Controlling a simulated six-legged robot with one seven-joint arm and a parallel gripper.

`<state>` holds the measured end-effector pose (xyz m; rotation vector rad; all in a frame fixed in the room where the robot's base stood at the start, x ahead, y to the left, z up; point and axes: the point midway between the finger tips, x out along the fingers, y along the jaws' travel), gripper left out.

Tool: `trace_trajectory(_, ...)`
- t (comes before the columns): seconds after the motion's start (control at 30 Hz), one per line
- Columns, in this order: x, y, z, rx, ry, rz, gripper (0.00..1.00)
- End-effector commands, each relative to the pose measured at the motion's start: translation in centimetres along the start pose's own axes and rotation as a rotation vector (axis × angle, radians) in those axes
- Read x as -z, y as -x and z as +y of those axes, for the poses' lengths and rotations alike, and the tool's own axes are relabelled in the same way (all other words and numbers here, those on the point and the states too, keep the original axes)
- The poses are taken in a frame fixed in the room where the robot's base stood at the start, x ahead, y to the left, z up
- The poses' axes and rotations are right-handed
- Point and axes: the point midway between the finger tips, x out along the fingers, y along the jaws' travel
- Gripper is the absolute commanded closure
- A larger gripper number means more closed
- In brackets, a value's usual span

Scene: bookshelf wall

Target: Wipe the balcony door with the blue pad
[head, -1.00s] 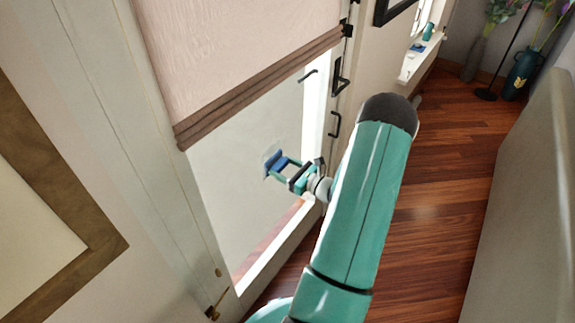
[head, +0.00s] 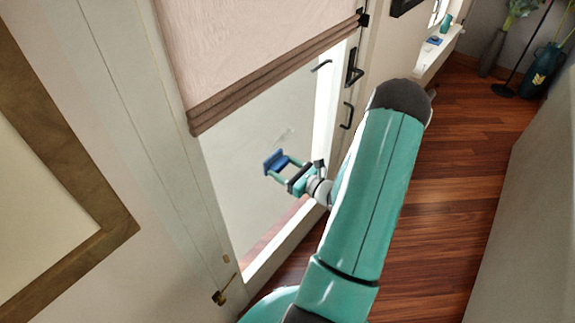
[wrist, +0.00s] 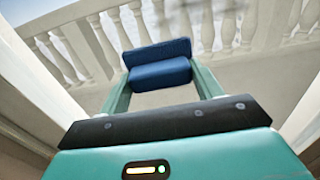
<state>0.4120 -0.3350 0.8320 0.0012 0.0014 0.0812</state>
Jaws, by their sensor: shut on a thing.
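The balcony door has a glass pane (head: 232,175) with a pink blind (head: 255,45) over its upper part. My gripper (head: 277,167) is shut on the blue pad (head: 274,160) and holds it in front of the pane. In the wrist view, the blue pad (wrist: 158,65) spans the gap between my fingertips (wrist: 158,80), and a pale balustrade shows beyond. I cannot tell whether the pad touches the glass. A faint whitish smear (head: 286,136) shows on the pane just above the pad.
Black handles (head: 353,68) stand on the door's right frame. A brass latch (head: 222,292) is at lower left. A windowsill (head: 437,55) at upper right holds a small blue item and a teal bottle. A grey vase and a dark vase stand beyond. Wooden floor (head: 455,180) lies clear at right.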

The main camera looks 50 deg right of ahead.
Motion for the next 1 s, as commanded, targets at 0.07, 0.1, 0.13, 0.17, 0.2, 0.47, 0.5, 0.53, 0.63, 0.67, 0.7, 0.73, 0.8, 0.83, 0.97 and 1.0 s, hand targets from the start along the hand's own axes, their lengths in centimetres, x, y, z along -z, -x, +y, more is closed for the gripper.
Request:
trace_trajectory(0.07, -0.3, -0.2, 0.2, -0.006, 0.001, -0.003, 0.60)
trace_trajectory(0.1, -0.5, -0.2, 0.2, -0.006, 0.002, -0.003, 0.60)
trace_trajectory(0.13, -0.7, -0.2, 0.2, -0.006, 0.003, -0.003, 0.60)
trace_trajectory(0.17, -0.9, -0.1, 0.2, -0.007, 0.003, -0.003, 0.60)
trace_trajectory(0.2, -1.2, -0.1, 0.2, -0.007, 0.004, -0.004, 0.60)
trace_trajectory(0.47, -2.3, 0.0, 0.0, -0.005, 0.002, -0.003, 0.60)
trace_trajectory(0.5, -2.3, 0.0, -0.2, -0.005, 0.002, -0.003, 0.60)
trace_trajectory(0.53, -2.2, 0.0, -0.4, -0.005, 0.003, -0.003, 0.60)
trace_trajectory(0.63, -2.2, 0.1, -1.2, -0.004, 0.003, -0.002, 0.60)
trace_trajectory(0.67, -2.2, 0.1, -1.5, -0.003, 0.002, -0.002, 0.60)
trace_trajectory(0.7, -2.2, 0.1, -1.8, -0.003, 0.003, -0.002, 0.60)
trace_trajectory(0.73, -2.2, 0.2, -2.1, -0.003, 0.003, -0.002, 0.60)
trace_trajectory(0.8, -2.2, 0.2, -2.6, -0.002, 0.003, -0.002, 0.60)
trace_trajectory(0.83, -2.2, 0.2, -2.9, -0.002, 0.002, -0.002, 0.60)
trace_trajectory(0.97, -2.2, 0.2, -3.6, -0.003, 0.002, -0.002, 0.60)
trace_trajectory(1.0, -2.2, 0.2, -3.7, -0.004, 0.002, -0.001, 0.60)
